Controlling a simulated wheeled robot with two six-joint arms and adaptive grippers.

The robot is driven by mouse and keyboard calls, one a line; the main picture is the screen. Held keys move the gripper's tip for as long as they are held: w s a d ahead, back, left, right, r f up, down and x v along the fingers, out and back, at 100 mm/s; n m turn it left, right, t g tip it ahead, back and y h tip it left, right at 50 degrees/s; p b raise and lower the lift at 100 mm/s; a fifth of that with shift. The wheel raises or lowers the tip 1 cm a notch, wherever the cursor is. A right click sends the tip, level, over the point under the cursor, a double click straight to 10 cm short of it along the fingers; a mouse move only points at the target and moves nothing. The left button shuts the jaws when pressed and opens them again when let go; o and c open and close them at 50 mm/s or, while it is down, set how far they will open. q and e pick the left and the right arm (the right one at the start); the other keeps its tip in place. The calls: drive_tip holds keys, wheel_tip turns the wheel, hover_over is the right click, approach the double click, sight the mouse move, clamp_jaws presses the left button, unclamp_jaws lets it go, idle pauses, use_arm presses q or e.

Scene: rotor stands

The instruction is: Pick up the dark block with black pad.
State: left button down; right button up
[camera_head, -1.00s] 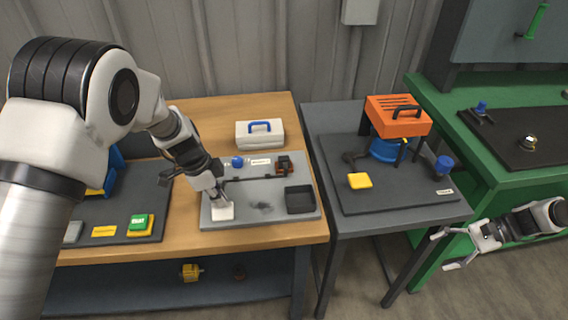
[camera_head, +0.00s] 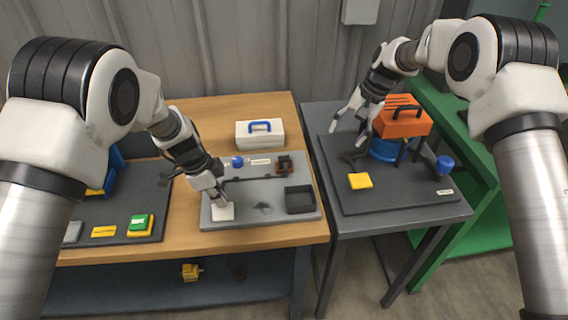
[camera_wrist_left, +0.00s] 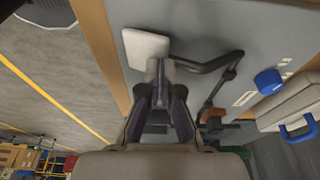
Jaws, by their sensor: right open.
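No piece clearly reads as the dark block with black pad. Candidates are a small dark piece (camera_head: 351,157) on the right mat below my right gripper, and a dark red and black piece (camera_head: 285,166) on the middle mat. My right gripper (camera_head: 347,128) is open and empty, above the left side of the right mat, left of the orange box. My left gripper (camera_head: 218,199) is at the white block (camera_head: 223,212) on the grey mat. In the left wrist view its fingers (camera_wrist_left: 160,68) are close together at the edge of the white block (camera_wrist_left: 144,46).
An orange box (camera_head: 402,121) with a black handle stands on a blue base on the right mat (camera_head: 400,195).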

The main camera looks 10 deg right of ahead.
sight(285, 158)
drive_tip(key=w+a+r+n+h, duration=0.15)
drive_tip(key=a+n, duration=0.25)
drive_tip(key=a, duration=1)
drive_tip(key=shift+t+h, duration=0.4)
drive_tip(key=shift+h, duration=0.05)
drive_tip(key=f, duration=0.4)
drive_tip(key=w+a+f, duration=0.1)
drive_tip(key=f, duration=0.2)
drive_tip(key=w+a+f, duration=0.1)
drive_tip(key=f, duration=0.3)
drive_tip(key=shift+f, duration=0.3)
drive_tip(key=shift+s, duration=0.15)
clamp_jaws()
